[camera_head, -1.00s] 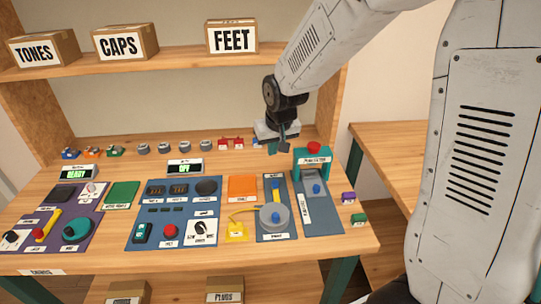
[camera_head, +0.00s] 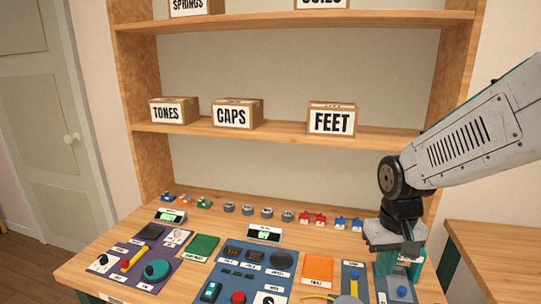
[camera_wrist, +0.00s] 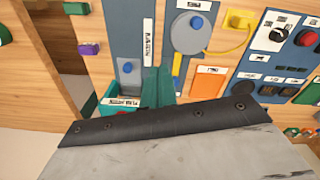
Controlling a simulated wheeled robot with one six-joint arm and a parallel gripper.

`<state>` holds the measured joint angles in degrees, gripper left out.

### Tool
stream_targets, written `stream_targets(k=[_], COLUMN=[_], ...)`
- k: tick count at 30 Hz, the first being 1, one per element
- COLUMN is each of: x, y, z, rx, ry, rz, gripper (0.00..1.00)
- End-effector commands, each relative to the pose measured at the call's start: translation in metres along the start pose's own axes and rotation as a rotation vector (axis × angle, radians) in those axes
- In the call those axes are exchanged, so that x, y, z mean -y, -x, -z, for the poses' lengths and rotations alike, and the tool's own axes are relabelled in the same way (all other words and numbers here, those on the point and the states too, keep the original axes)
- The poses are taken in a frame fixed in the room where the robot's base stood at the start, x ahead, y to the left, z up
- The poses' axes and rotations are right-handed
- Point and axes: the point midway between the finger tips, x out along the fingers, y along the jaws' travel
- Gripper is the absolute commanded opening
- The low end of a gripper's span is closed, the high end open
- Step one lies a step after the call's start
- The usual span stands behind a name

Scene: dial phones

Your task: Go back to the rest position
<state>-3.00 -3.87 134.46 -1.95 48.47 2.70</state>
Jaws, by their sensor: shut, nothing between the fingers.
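My gripper (camera_head: 388,262) hangs at the right end of the workbench in the head view, pointing down. In the wrist view my gripper's teal fingers (camera_wrist: 158,88) are together, beside the teal stand (camera_wrist: 118,106). The grey and dark body of my gripper fills the bottom of that view.
The workbench (camera_head: 95,262) holds several panels with knobs and buttons, an orange pad (camera_head: 318,268) and a green pad (camera_head: 201,247). Small parts line its back edge. Shelves above carry boxes labelled TONES (camera_head: 167,114), CAPS (camera_head: 231,118) and FEET (camera_head: 331,122). A side table (camera_head: 495,250) is at right.

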Motion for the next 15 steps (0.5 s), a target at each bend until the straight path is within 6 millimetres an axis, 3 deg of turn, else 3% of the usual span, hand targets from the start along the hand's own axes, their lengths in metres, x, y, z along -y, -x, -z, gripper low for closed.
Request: stream_targets(k=[3, 9, 15], x=[-0.004, -0.009, -0.011], y=[0.029, 0.067, 0.089], z=[-0.046, -0.124, -0.173], rx=[0.033, 0.056, -0.002], ry=[0.0, -0.004, -0.016], rz=[0.004, 0.014, 0.021], gripper=[0.0, 0.0, 0.0])
